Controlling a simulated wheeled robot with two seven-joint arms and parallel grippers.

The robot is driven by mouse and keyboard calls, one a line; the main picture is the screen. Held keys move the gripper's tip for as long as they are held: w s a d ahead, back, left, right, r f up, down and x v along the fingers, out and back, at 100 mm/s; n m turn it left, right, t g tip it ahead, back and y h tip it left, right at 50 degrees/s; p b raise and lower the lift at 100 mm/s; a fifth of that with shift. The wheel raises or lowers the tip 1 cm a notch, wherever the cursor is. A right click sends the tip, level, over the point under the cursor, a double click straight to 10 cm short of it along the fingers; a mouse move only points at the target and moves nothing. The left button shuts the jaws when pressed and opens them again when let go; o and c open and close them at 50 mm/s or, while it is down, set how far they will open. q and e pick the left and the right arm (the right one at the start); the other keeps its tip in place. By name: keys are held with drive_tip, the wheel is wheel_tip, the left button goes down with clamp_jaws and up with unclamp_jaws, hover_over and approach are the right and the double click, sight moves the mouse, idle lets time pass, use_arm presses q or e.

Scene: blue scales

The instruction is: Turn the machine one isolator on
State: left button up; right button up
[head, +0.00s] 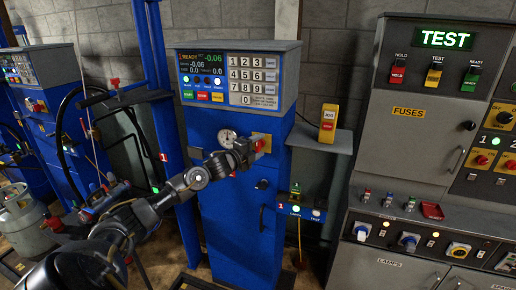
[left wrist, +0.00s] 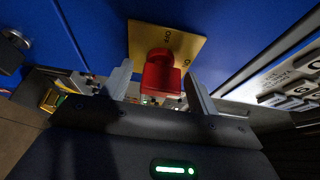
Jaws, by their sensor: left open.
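The isolator is a red knob (head: 264,145) on a yellow plate (head: 255,137), fixed to the front of the blue machine (head: 238,213) below its keypad. My left gripper (head: 246,149) is open, with one finger on each side of the knob. Gaps show between knob and fingers in the left wrist view. The gripper hides part of the plate in the head view. My right gripper is not in view.
A display and keypad panel (head: 240,77) juts out above the knob. A yellow box (head: 328,118) stands on a shelf to the right. The grey TEST cabinet (head: 400,115) stands further right. Another blue machine (head: 40,125) and a grey gas cylinder (head: 28,215) are at left.

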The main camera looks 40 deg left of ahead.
use_arm(q)
drive_tip(key=shift+s, duration=0.1)
drive_tip(key=shift+s+f, duration=0.15)
drive_tip(key=shift+s, duration=0.15)
drive_tip(key=s+b, duration=0.4)
drive_tip(key=s, duration=0.6)
drive_tip(key=shift+a+r, duration=0.2)
drive_tip(key=shift+a, duration=0.1)
